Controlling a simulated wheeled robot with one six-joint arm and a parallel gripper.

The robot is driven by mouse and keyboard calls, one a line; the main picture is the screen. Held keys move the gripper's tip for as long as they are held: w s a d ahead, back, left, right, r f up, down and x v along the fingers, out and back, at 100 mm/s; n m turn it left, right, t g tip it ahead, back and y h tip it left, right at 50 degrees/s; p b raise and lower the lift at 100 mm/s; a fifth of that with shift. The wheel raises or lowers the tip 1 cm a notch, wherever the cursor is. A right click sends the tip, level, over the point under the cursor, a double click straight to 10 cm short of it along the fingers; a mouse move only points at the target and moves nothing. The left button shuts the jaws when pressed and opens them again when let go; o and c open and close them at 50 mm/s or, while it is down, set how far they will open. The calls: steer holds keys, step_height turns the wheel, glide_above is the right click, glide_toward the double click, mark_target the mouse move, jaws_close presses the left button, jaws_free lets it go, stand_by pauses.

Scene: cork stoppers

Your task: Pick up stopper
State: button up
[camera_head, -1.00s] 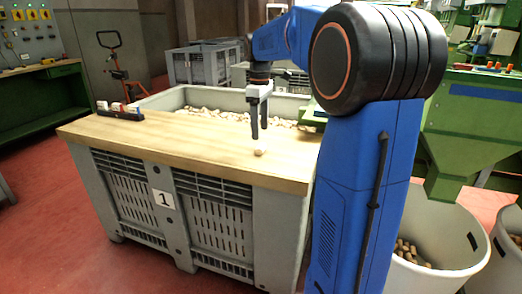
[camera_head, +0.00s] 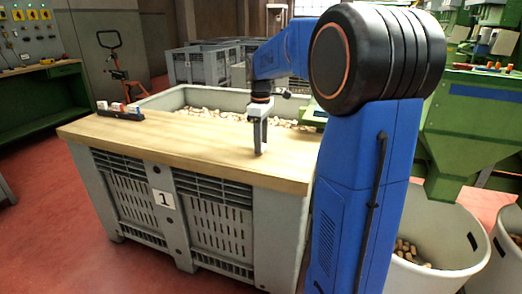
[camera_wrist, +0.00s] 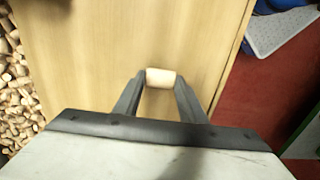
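A small pale cork stopper (camera_wrist: 161,78) lies on the wooden board (camera_head: 200,148) near its front edge. In the wrist view it sits between the tips of my gripper (camera_wrist: 161,82), one finger at each end. The fingers stand very close to its ends; contact is not clear. In the head view my gripper (camera_head: 260,150) points straight down with its tips at the board, and the stopper is hidden behind the fingers.
The board lies on a grey crate (camera_head: 205,215) marked 1, with many stoppers (camera_head: 220,115) behind it. A small dark holder (camera_head: 120,111) with coloured items stands at the board's left end. A white bin (camera_head: 445,245) with stoppers stands at right.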

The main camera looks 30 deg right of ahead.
steer(key=shift+c, duration=1.3)
